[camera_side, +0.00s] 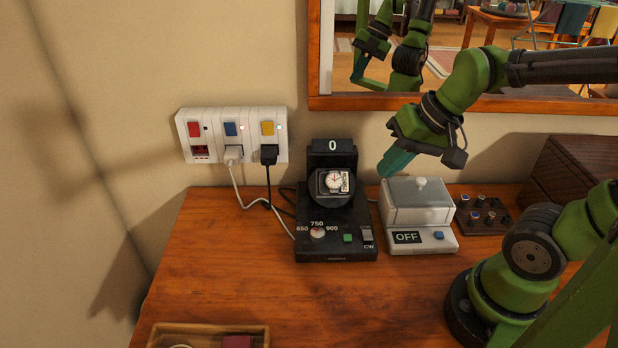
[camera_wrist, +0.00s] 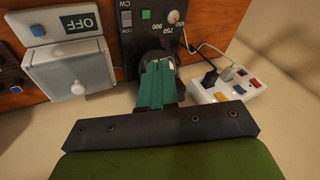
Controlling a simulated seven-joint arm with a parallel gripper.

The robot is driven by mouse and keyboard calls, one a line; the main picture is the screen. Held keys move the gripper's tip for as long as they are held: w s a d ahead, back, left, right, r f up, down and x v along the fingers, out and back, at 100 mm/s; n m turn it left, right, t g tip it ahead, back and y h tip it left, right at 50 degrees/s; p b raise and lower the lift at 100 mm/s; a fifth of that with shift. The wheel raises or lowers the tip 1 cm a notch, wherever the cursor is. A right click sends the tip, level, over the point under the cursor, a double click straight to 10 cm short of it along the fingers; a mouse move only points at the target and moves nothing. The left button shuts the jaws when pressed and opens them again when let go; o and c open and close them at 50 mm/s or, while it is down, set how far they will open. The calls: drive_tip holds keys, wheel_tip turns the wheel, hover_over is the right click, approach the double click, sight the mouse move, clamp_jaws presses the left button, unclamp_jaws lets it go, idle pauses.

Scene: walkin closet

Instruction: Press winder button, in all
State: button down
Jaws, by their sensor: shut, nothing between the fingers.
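The black watch winder (camera_side: 335,232) stands on the wooden table and holds a watch (camera_side: 335,181) in its round head. Its display (camera_side: 332,145) reads 0. A green button (camera_side: 348,238) sits on its front panel, between the dial (camera_side: 317,233) marked 650, 750 and 900 and a CW switch (camera_side: 367,236). In the wrist view the green button (camera_wrist: 146,14) shows near the top edge. My gripper (camera_side: 388,168) is shut and empty, raised above and right of the winder, apart from it. In the wrist view its teal fingers (camera_wrist: 157,85) cover part of the winder's head.
A grey box unit (camera_side: 420,205) reading OFF, with a blue button (camera_side: 438,235), stands right of the winder. A socket strip (camera_side: 216,118) with red, blue and yellow switches is on the wall, with two plugs in. A mirror frame (camera_side: 480,103) is behind.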

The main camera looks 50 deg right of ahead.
sight(351, 234)
drive_tip(key=w+a+f+m+g+y, duration=0.1)
drive_tip(key=w+f+m+g+y, duration=0.1)
drive_tip(key=m, duration=0.9)
drive_tip(key=w+a+f+m+g+y, duration=0.1)
drive_tip(key=w+f+m+y, duration=0.2)
drive_tip(key=m, duration=0.8)
drive_tip(key=shift+a+f+m+g+y, duration=0.35)
drive_tip(key=shift+f+y, duration=0.2)
drive_tip(key=shift+y, duration=0.35)
drive_tip(key=shift+f, duration=0.1)
drive_tip(key=shift+f, duration=4.35)
drive_tip(key=shift+f, duration=0.4)
